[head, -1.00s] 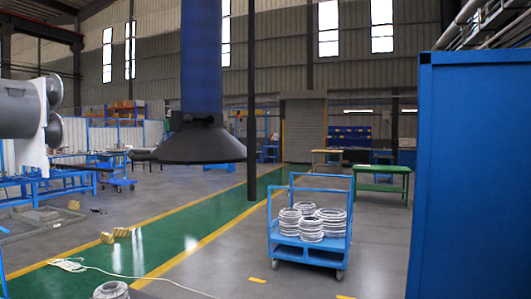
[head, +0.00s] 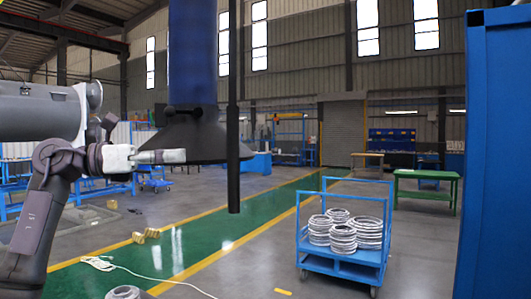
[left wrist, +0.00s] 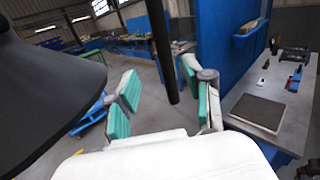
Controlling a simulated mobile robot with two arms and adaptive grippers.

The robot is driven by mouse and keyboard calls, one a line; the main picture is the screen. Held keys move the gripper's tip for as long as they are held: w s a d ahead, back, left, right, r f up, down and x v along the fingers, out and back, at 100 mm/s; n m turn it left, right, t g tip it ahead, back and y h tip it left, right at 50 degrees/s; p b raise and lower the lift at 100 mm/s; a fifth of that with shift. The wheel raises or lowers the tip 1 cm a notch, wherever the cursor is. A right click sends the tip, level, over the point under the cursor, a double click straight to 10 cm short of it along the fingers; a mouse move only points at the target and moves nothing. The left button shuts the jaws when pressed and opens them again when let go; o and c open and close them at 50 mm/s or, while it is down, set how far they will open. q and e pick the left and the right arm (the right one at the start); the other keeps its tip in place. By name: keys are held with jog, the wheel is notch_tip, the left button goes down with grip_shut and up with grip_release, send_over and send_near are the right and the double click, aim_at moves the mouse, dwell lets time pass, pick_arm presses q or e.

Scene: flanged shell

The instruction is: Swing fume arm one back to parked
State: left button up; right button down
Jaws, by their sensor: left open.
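The fume arm shows in the head view as a thick blue hose (head: 192,60) with a flared black hood (head: 195,140) at its lower end. A dark upright rod (head: 233,110) hangs at the hood's right edge; its top is out of frame. My left gripper (head: 184,155) points right, in front of the hood and short of the rod in the picture. In the left wrist view the left gripper (left wrist: 160,92) is open, with teal pads apart and empty. The rod (left wrist: 162,50) appears between the fingers, seemingly beyond them. The hood (left wrist: 45,90) fills the left side. My right gripper is not in view.
A blue cart (head: 345,262) with several stacked metal rings stands on the floor. A tall blue panel (head: 495,160) is close at the right. A green table (head: 428,178) stands behind. A grey worktop (left wrist: 245,85) shows in the wrist view.

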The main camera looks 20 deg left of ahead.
aim_at(233, 148)
pick_arm(q)
jog(key=shift+m, duration=0.3)
jog(key=p+x, duration=0.1)
jog(key=x, duration=0.3)
jog(key=p+x, duration=0.2)
jog(key=x, duration=0.2)
jog(key=r+p+x, duration=0.1)
jog(key=x, duration=0.3)
jog(key=shift+s+d, duration=0.15)
jog(key=shift+s, duration=0.05)
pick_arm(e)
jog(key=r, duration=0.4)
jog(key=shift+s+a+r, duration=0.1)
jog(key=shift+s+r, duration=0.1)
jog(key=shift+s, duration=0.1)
pick_arm(q)
jog(key=shift+c, duration=0.4)
grip_shut()
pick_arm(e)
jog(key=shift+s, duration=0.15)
